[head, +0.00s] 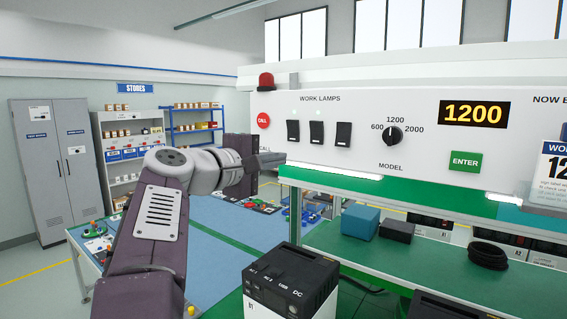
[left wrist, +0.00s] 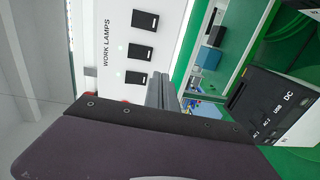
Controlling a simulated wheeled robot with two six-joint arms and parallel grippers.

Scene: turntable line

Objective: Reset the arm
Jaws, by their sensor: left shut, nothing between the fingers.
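My left arm rises at the left of the head view and bends to the right. My left gripper (head: 272,161) is shut and empty, pointing right in front of the lower left part of the white control panel (head: 370,168). In the left wrist view the closed fingers (left wrist: 163,92) show beside the panel, below the rocker switches. I cannot tell whether they touch it. My right gripper is not in view.
The panel has three black rocker switches (head: 316,132), a model knob (head: 392,136) and a green ENTER button (head: 464,161). The display (head: 474,114) reads 1200. A black unit (head: 290,280) stands below on the green bench. A blue box (head: 361,222) sits on the shelf.

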